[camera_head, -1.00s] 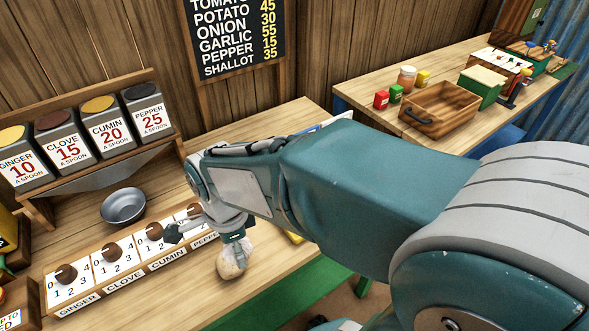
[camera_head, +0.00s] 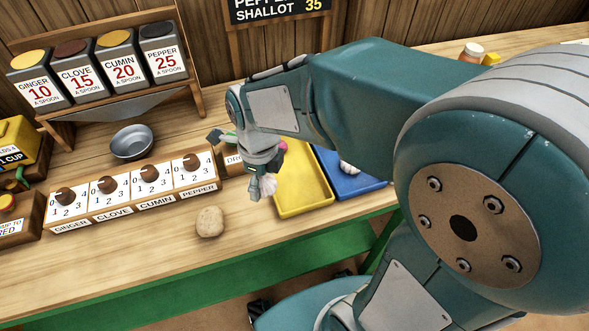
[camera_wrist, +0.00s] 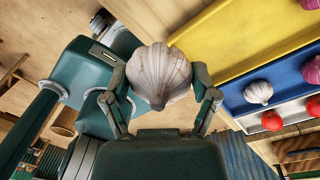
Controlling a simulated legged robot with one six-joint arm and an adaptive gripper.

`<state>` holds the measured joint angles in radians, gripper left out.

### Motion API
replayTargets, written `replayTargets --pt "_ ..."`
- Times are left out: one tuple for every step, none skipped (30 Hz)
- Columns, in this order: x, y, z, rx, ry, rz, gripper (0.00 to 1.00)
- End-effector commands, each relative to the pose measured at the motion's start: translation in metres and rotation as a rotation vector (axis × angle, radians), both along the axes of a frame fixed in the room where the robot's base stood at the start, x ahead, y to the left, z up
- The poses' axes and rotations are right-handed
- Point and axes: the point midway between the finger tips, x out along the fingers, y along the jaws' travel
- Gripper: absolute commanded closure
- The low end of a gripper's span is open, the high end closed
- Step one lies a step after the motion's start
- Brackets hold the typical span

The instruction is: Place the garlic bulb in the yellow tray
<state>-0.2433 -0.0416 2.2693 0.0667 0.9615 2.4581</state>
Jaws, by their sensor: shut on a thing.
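My gripper (camera_head: 262,182) is shut on a white garlic bulb (camera_wrist: 160,75), which fills the middle of the wrist view between the two fingers. In the head view the garlic bulb (camera_head: 269,186) shows just below the fingers, partly hidden by them. The yellow tray (camera_head: 305,193) lies on the counter just right of my gripper; its far end is hidden behind my arm. In the wrist view the yellow tray (camera_wrist: 235,40) is at upper right, and the held bulb appears beside it, over bare wood. The bulb's exact height is unclear.
A blue tray (camera_head: 345,183) adjoins the yellow one; another garlic bulb (camera_wrist: 258,92) lies in it. A round tan potato-like thing (camera_head: 210,222) sits on the counter. The dial box (camera_head: 135,195) and a metal bowl (camera_head: 132,142) are to the left. Red tomatoes (camera_wrist: 272,120) lie beyond the blue tray.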

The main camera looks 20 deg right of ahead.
Motion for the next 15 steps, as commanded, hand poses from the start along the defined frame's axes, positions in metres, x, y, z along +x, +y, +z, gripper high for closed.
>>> replayTargets --pt "0.007 -0.014 -0.005 0.002 0.003 -0.010 0.77" --pt "0.011 -0.021 -0.008 0.004 0.003 -0.009 0.77" --pt "0.016 -0.029 -0.012 0.006 0.003 -0.010 0.77" --pt "0.019 -0.036 -0.014 0.007 0.003 -0.010 0.77" --pt "0.023 -0.042 -0.017 0.008 0.003 -0.010 0.77" --pt "0.028 -0.050 -0.021 0.010 0.004 -0.009 0.77" --pt "0.032 -0.056 -0.023 0.011 0.002 -0.010 0.77" --pt "0.035 -0.060 -0.029 0.011 0.005 -0.008 0.77" --pt "0.038 -0.064 -0.037 0.011 0.005 -0.006 0.77" --pt "0.040 -0.066 -0.042 0.010 0.006 -0.006 0.77" --pt "0.043 -0.069 -0.047 0.010 0.006 -0.007 0.77" --pt "0.047 -0.072 -0.054 0.008 0.005 -0.006 0.77" --pt "0.049 -0.074 -0.059 0.007 0.006 -0.005 0.77" --pt "0.051 -0.076 -0.063 0.006 0.004 -0.004 0.77" --pt "0.053 -0.078 -0.068 0.006 0.004 -0.003 0.77"
